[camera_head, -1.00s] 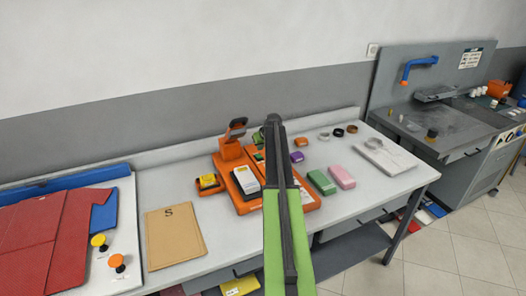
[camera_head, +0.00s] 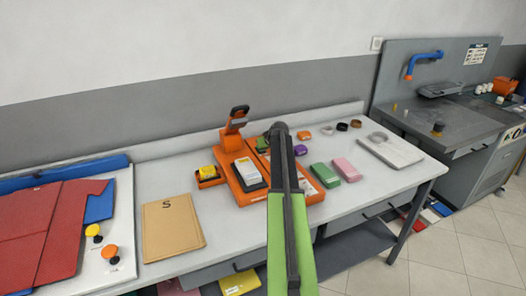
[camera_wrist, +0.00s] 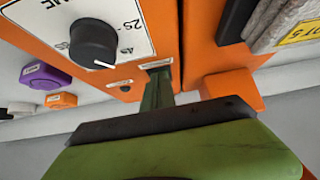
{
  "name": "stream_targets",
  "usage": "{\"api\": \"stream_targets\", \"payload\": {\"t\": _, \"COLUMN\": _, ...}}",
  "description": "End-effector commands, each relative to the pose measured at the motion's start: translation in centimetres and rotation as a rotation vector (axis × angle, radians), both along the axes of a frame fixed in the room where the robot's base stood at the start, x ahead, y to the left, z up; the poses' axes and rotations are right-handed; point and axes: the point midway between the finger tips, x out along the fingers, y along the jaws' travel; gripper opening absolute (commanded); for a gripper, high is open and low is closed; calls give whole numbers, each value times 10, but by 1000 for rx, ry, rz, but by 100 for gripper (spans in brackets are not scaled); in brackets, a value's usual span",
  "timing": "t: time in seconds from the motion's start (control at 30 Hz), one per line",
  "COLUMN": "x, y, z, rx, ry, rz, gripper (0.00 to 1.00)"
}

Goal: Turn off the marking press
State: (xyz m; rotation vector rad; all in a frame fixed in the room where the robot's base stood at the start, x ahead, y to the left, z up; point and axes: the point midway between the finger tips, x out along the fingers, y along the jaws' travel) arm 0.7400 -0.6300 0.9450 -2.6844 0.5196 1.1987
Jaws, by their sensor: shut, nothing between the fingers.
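The marking press (camera_head: 231,141) is an orange machine with a raised, dark-tipped arm at its left and a flat base on the white table. In the wrist view a black timer knob (camera_wrist: 93,44) sits on a white dial plate on the orange body. A narrow dark green piece (camera_wrist: 158,88) reaches to a small label; I cannot tell whether it touches. My gripper is shut and empty.
A yellow-topped orange box (camera_head: 208,174) is left of the press; green (camera_head: 325,175) and pink (camera_head: 347,169) blocks are right. A tan folder (camera_head: 173,226) lies front left. Rings and a white slab (camera_head: 390,151) are at the right. Table around the folder is bare.

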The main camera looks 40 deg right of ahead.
Motion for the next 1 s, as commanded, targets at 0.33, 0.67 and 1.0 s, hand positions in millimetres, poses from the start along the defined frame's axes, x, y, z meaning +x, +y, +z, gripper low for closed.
{"api": "stream_targets", "payload": {"t": 0.33, "x": 0, "y": -1, "z": 13, "rx": 0, "ry": 1, "rz": -1, "gripper": 0}}
{"api": "stream_targets", "payload": {"t": 0.67, "x": -1, "y": -1, "z": 17, "rx": 1, "ry": 2, "rz": -1, "gripper": 0}}
{"api": "stream_targets", "payload": {"t": 1.0, "x": -1, "y": 1, "z": 34, "rx": 0, "ry": 1, "rz": 0, "gripper": 0}}
